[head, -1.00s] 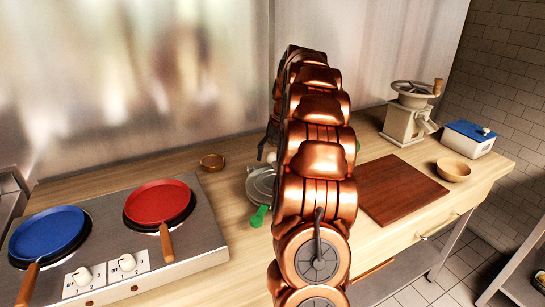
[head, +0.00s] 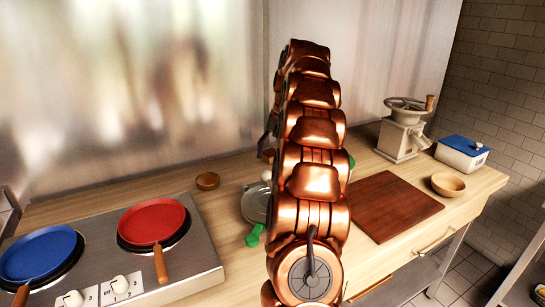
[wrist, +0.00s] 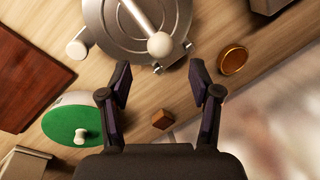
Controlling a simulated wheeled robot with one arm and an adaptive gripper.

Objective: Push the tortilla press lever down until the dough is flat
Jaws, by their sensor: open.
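The tortilla press shows in the wrist view as a round grey metal plate (wrist: 108,12) at the top. Its lever is a pale bar ending in a white ball knob (wrist: 160,44). My gripper (wrist: 160,82) is open and empty, its two dark fingers spread below the knob in the picture, apart from it. In the head view the press (head: 254,205) is partly hidden behind my copper arm, and my gripper (head: 268,140) shows only as a dark sliver. I cannot see any dough, nor tell the lever's angle.
A green round lid (wrist: 60,122) and a small brown block (wrist: 162,119) lie near my fingers. A small brown bowl (head: 207,180) stands left of the press. The hob (head: 200,258) with two pans is farther left; a cutting board (head: 395,207) is right.

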